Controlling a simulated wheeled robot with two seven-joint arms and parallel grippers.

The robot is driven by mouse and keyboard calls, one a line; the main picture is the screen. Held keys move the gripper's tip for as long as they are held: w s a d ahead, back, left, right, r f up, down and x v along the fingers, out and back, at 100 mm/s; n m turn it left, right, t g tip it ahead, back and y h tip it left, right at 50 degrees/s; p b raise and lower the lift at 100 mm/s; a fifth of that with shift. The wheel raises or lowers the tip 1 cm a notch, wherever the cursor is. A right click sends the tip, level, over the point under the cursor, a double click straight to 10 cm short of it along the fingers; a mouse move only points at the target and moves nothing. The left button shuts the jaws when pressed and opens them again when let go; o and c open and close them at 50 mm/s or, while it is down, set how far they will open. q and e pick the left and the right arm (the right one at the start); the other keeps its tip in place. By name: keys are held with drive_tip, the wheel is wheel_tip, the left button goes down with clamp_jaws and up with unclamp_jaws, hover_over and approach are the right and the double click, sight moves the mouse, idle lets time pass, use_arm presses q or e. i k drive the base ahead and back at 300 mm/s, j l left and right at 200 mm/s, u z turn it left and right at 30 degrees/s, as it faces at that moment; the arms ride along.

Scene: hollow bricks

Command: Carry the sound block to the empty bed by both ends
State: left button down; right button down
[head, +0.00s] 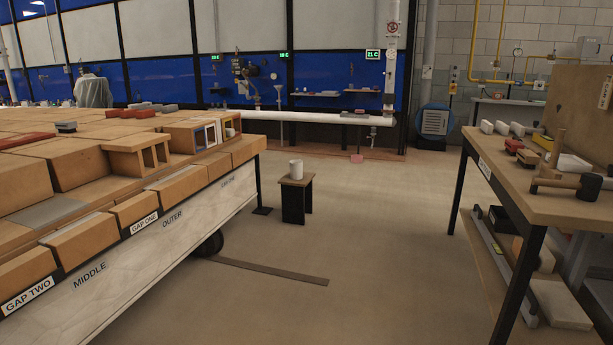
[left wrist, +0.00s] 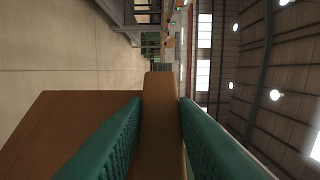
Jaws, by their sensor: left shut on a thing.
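My left gripper (left wrist: 160,100) shows in the left wrist view, its two teal fingers pressed on both sides of a brown block (left wrist: 162,82). A broad brown face (left wrist: 65,125) extends to the left of the fingers and looks like part of the same block. The block's far end and the right gripper are not in view. In the head view neither gripper shows. A long table (head: 165,225) of tan blocks stands at the left, with labels GAP ONE (head: 144,223), GAP TWO (head: 28,293), MIDDLE and OUTER. Grey flat patches (head: 50,212) lie between blocks; I cannot tell which spot is the empty bed.
A small dark stool (head: 296,198) with a white cup (head: 296,169) stands on the open floor beyond the table. A flat strip (head: 268,271) lies on the floor. A workbench (head: 535,200) with tools stands at the right. The middle floor is otherwise clear.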

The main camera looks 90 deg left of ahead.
sight(49, 209)
drive_tip(key=u, duration=4.45)
drive_tip(key=i+l, duration=0.15)
drive_tip(key=l, duration=0.2)
drive_tip(key=i+l+u, duration=0.1)
drive_tip(key=l, duration=0.25)
drive_tip(key=i+l, duration=0.15)
drive_tip(key=l, duration=0.2)
